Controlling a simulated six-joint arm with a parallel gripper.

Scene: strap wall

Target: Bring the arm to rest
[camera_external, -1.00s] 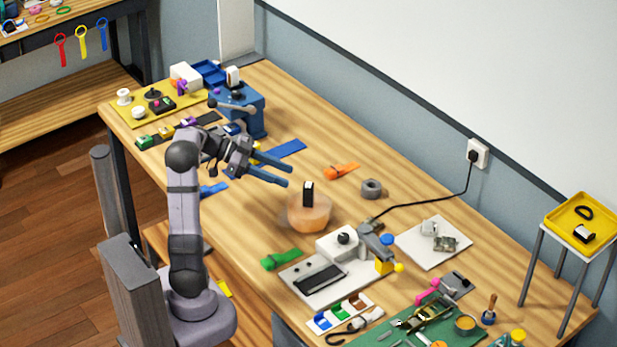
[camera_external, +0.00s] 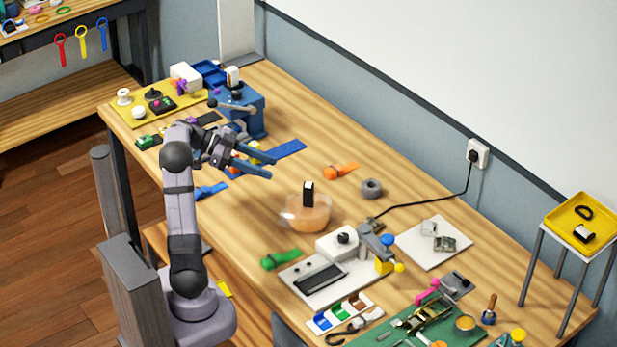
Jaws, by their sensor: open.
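My gripper (camera_external: 250,170) is open, with two blue fingers spread apart and nothing seen between them. It hangs above the left-middle part of the wooden workbench (camera_external: 340,128), left of the orange bowl-like object (camera_external: 308,213). My arm rises from its base at the bench's front-left edge and bends over toward the bench. Blue straps (camera_external: 290,149) lie behind and beside the gripper. The gripper hides part of the bench and some small items beneath it.
A blue machine (camera_external: 252,115) stands behind the gripper. A yellow mat (camera_external: 125,114) with small parts lies at the back left. An orange strap (camera_external: 340,171), grey ring (camera_external: 371,188), green strap (camera_external: 280,259) and a white-based device (camera_external: 300,290) lie to the right. A yellow tray (camera_external: 563,214) stands far right.

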